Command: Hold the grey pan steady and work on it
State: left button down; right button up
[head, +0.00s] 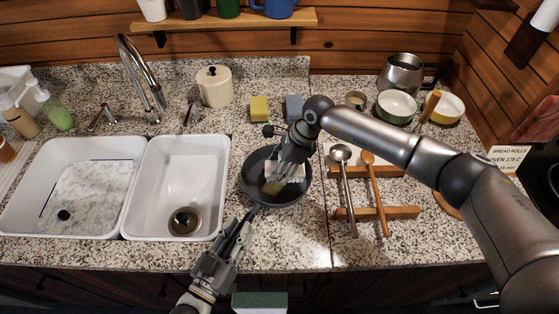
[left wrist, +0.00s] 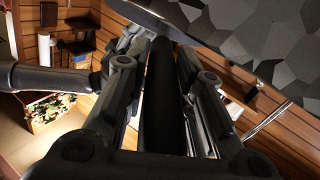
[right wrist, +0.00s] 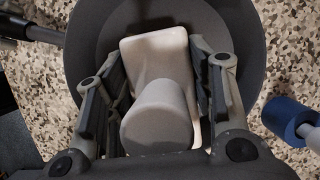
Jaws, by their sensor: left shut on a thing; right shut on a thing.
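The grey pan (head: 249,181) sits on the granite counter just right of the sink. My left gripper (head: 246,221) is shut on the pan's dark handle (left wrist: 160,95) at the near side. My right gripper (head: 290,160) comes down over the pan, shut on a pale scrubber with a round knob (right wrist: 158,118) and a flat block (right wrist: 158,52). The scrubber is inside the pan; whether it touches the bottom is hidden. A yellowish patch (head: 272,188) shows beside it, too small to identify.
A double white sink (head: 180,160) with a tap (head: 140,70) lies left. Yellow (head: 259,108) and blue-grey (head: 294,107) sponges sit behind the pan. A ladle (head: 347,190) and wooden spoon (head: 376,195) lie on a rack at right. Bowls (head: 396,106) stand farther back.

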aim_at(280, 154)
notch_tip(280, 154, down, 2)
jog(key=shift+f, duration=0.1)
jog(key=shift+s+a+f, duration=0.2)
jog(key=shift+s, duration=0.1)
jog(key=shift+c, duration=0.5)
jog(key=shift+s+a+f, duration=0.1)
jog(key=shift+s+a, duration=0.25)
jog(key=shift+s, duration=0.35)
jog(key=shift+s+a, duration=0.3)
jog(key=shift+s, duration=0.35)
jog(key=shift+w+d, duration=0.35)
jog(key=shift+w, duration=0.35)
jog(key=shift+w+d, duration=0.35)
jog(key=shift+w, duration=0.35)
jog(key=r, duration=0.2)
jog(key=shift+w+d+r, duration=0.15)
jog(key=shift+w+r, duration=0.15)
jog(key=shift+r, duration=2.95)
